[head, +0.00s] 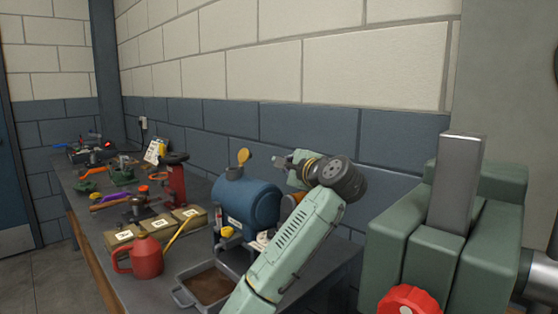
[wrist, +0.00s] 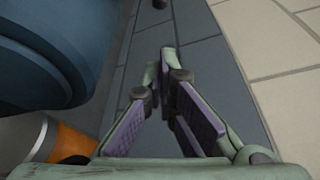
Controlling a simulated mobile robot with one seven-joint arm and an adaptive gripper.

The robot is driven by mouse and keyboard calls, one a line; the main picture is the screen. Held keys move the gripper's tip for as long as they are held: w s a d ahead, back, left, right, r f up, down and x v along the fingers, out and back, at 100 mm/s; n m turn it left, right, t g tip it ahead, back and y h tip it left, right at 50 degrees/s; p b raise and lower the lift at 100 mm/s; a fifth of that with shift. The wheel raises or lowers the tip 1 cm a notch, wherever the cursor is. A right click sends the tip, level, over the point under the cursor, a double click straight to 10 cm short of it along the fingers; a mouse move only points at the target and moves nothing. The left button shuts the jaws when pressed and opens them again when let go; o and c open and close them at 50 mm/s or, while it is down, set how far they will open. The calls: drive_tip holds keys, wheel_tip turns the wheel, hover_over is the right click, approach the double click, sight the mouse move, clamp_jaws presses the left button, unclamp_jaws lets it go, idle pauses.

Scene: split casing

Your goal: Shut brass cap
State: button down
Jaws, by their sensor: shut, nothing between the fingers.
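The brass cap (head: 243,156) is a round yellow disc. It stands raised on edge above the dark filler neck (head: 234,173) on top of the blue tank (head: 247,204), so the cap is open. My gripper (head: 277,160) is to the right of the cap, at about its height and apart from it. Its fingers point left in the head view. In the wrist view my gripper's fingers (wrist: 168,52) come together at the tips with nothing between them. The tank's blue side (wrist: 50,55) fills the upper left of the wrist view; the cap is not recognisable there.
The workbench (head: 92,208) runs along the wall. A metal tray (head: 178,295), red can (head: 146,258), several labelled boxes (head: 125,237) and a red stand (head: 174,182) are on it. The block wall (head: 290,130) is behind the tank. A green vise-like fixture (head: 410,250) stands at right.

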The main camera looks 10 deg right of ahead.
sight(246, 158)
drive_tip(key=shift+w+a+r+p, duration=0.15)
drive_tip(key=shift+w+a+p, duration=0.9)
drive_tip(key=shift+w+a, duration=0.25)
drive_tip(key=shift+w+a+r+p, duration=0.1)
drive_tip(key=shift+w+a+p, duration=0.95)
drive_tip(key=shift+w+a, duration=0.2)
drive_tip(key=shift+f+n+b, duration=0.1)
drive_tip(key=shift+n+b, duration=0.2)
drive_tip(key=shift+b, duration=0.1)
drive_tip(key=shift+s+n, duration=0.1)
drive_tip(key=shift+n, duration=0.3)
drive_tip(key=shift+a+r+n+t+b, duration=0.1)
drive_tip(key=shift+r+n+t+b, duration=0.1)
drive_tip(key=shift+n+t+b, duration=0.45)
